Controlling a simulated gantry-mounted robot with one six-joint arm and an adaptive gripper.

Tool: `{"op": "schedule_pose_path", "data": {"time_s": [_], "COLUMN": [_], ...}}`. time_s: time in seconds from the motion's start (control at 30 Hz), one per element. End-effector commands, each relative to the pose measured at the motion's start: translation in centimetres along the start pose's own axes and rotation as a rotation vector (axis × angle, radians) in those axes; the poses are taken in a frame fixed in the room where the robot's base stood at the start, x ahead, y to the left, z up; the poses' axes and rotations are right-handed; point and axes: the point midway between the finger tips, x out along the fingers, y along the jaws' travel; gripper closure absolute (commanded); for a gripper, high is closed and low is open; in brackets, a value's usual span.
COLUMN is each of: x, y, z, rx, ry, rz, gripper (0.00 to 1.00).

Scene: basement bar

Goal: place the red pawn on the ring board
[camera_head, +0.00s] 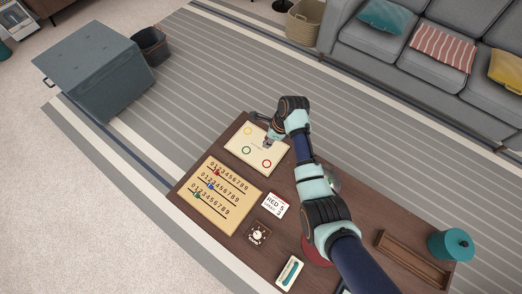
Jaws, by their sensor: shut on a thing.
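The ring board (240,160) is a cream board at the far end of the dark wooden table, with yellow, green and red rings on it. The red ring (266,163) is near its right edge. My gripper (267,144) is over the right part of the ring board, pointing down. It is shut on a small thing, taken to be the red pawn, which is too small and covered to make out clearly. Whether it touches the board cannot be told. The arm hides the board's far right corner.
A number board (222,205) with small red, blue and green markers lies next to the ring board. A white card (275,204), a dark dial box (258,233), a small tray with a teal item (290,272), a wooden tray (412,262) and a teal canister (451,246) stand nearer.

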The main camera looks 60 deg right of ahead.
Motion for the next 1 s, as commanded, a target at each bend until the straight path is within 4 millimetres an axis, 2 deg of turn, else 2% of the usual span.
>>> {"op": "schedule_pose_path", "data": {"time_s": [0.03, 0.1, 0.3, 0.4, 0.5, 0.7, 0.9, 1.0], "x": [2.1, 4.5, 10.6, 12.8, 13.8, 14.1, 17.7, 18.1], "y": [0.1, 0.1, 0.1, 0.0, 0.0, 0.0, 0.0, 0.0], "z": [-0.7, -1.4, -3.3, -3.9, -4.2, -4.3, -5.5, -5.6], "rx": [0.001, 0.001, 0.001, 0.0, -0.001, -0.001, 0.0, 0.0], "ry": [0.001, 0.001, 0.001, 0.0, 0.0, 0.0, 0.0, 0.0], "rz": [0.002, 0.003, 0.002, 0.001, 0.0, -0.001, 0.001, -0.001], "gripper": [0.91, 0.91, 0.91, 0.91, 0.91, 0.91, 0.91, 0.91]}}
